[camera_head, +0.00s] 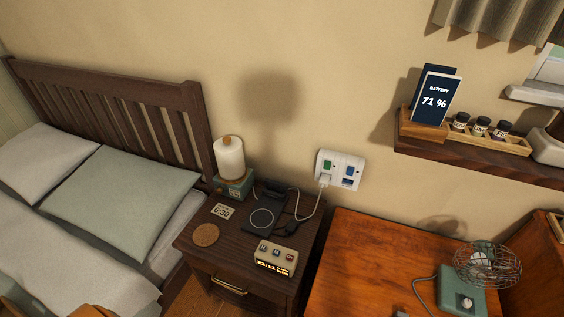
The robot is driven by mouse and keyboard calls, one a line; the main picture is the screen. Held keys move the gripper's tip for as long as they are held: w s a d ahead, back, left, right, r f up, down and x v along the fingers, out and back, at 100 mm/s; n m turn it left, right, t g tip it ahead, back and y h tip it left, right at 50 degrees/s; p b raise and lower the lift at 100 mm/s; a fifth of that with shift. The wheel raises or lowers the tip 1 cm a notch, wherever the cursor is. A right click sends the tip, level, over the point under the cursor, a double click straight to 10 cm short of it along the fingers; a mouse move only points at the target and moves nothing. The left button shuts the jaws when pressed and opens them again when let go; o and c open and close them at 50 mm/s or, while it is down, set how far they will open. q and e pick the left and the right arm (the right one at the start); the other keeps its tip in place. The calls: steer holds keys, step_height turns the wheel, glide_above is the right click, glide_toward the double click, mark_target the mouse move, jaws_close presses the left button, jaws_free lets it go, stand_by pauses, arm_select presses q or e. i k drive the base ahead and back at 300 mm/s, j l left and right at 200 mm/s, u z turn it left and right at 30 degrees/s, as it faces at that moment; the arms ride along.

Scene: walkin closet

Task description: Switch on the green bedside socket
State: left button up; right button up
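A white double wall socket (341,170) is fixed to the beige wall, above the gap between the nightstand and the orange-brown desk. Its left half has a green switch (328,163) and its right half a blue switch (349,171). A white plug (323,180) sits in the left outlet under the green switch, and its cable hangs down toward the nightstand. The right outlet looks empty. The switch positions are too small to tell. Neither of my grippers is in view.
The desk (365,260) carries a fan (487,265). A shelf (470,170) juts out at upper right.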

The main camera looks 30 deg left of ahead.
mark_target(327, 164)
steer(key=u, duration=0.45)
steer(key=i+j, duration=0.1)
steer(key=j, duration=0.3)
steer(key=j+u, duration=0.1)
steer(key=j, duration=0.35)
steer(key=i+j+u, duration=0.1)
steer(key=j, duration=0.3)
steer(key=i, duration=0.1)
